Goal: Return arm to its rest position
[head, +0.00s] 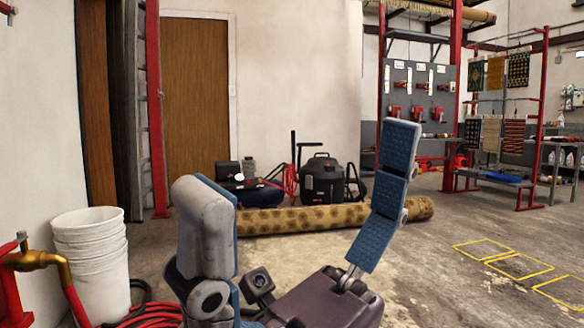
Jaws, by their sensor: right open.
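My right gripper (300,165) fills the lower middle of the head view, close to the camera. Its two fingers point up and stand wide apart, with blue ribbed pads and grey backs. Nothing is between them except the background seen through the gap. The dark palm shows at the bottom edge, and the rest of that arm is out of the picture. My left gripper is not in view.
A rolled patterned rug (290,219) lies on the concrete floor behind the gripper, near a black vacuum (322,181). Stacked white buckets (91,265), a brass tap (40,262) and red hose (150,316) are at left. Yellow-outlined floor (482,249) at right is clear.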

